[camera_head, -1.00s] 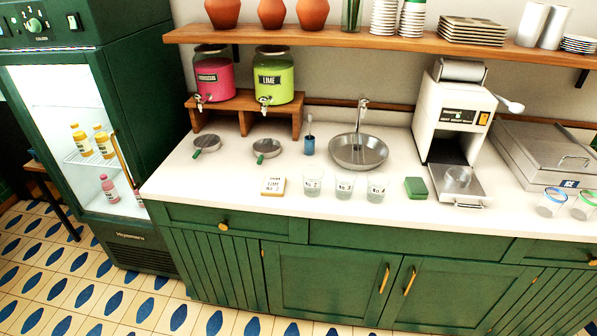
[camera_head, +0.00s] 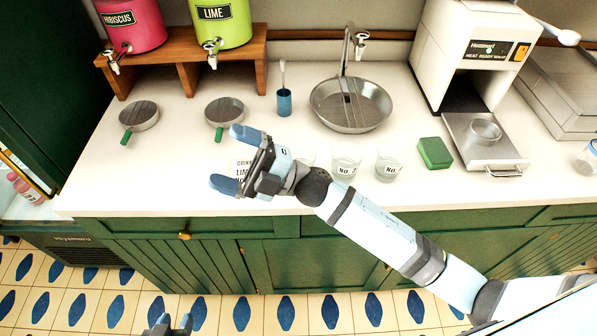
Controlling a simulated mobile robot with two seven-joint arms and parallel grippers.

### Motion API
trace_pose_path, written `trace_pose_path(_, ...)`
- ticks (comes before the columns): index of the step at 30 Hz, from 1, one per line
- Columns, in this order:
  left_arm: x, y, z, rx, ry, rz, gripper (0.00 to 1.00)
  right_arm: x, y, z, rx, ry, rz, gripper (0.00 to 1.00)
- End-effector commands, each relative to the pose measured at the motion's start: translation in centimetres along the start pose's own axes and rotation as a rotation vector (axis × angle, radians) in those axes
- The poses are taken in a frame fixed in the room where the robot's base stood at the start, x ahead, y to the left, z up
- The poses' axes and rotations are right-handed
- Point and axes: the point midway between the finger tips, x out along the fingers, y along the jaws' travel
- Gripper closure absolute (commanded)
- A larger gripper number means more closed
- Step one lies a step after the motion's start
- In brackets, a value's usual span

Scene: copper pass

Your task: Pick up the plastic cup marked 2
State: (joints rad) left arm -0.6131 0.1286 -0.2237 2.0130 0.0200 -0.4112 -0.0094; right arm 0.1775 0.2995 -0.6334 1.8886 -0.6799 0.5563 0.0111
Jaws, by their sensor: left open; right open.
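Small clear plastic cups with printed labels stand in a row near the counter's front edge. The middle cup (camera_head: 346,161) shows a label starting "NO" with a figure that looks like 2. The cup to its right (camera_head: 389,165) has a label whose figure I cannot read. A third cup (camera_head: 304,154) is mostly hidden behind my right gripper (camera_head: 236,160). That gripper is open and empty, over the front of the counter, pointing left, left of the readable cups. My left gripper (camera_head: 168,327) shows only its tips at the bottom edge, open, low in front of the cabinets.
A green block (camera_head: 434,153) sits right of the cups. Behind are two strainers (camera_head: 224,111), a blue holder (camera_head: 284,103), a sink (camera_head: 350,108) and dispensers (camera_head: 222,22).

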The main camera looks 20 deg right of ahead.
Motion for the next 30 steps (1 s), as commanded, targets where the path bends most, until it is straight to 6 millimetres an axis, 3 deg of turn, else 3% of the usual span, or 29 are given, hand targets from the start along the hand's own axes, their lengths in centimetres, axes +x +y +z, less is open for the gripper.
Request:
trace_pose_path(3, 1.2, 0.2, 2.1, -0.008, -0.010, 0.005, 0.57, 2.2, -1.1, -1.9, -0.214, 0.311, -0.164, 0.00)
trace_pose_path(7, 2.1, 0.5, 3.5, -0.017, -0.016, 0.010, 0.57, 2.2, -2.8, -2.9, -0.425, 0.621, -0.394, 0.00)
trace_pose_path(11, 3.0, 0.6, 4.7, -0.026, -0.023, 0.013, 0.57, 0.2, -4.2, -1.5, -0.612, 0.888, -0.682, 0.00)
trace_pose_path(14, 3.7, 0.6, 5.3, -0.033, -0.018, 0.014, 0.57, -2.1, -4.1, 0.9, -0.735, 1.054, -0.943, 0.00)
trace_pose_path(17, 4.4, 0.6, 5.8, -0.038, -0.011, 0.015, 0.57, -4.7, -2.6, 4.2, -0.829, 1.171, -1.228, 0.00)
trace_pose_path(21, 5.2, 0.5, 6.8, -0.043, -0.018, 0.016, 0.57, -7.6, 1.6, 8.4, -0.900, 1.242, -1.605, 0.00)
trace_pose_path(27, 5.7, 0.5, 7.6, -0.047, -0.025, 0.018, 0.57, -9.8, 6.9, 11.4, -0.915, 1.231, -1.946, 0.00)
trace_pose_path(30, 5.8, 0.5, 7.6, -0.047, -0.025, 0.018, 0.57, -10.3, 7.8, 11.8, -0.909, 1.223, -2.012, 0.00)
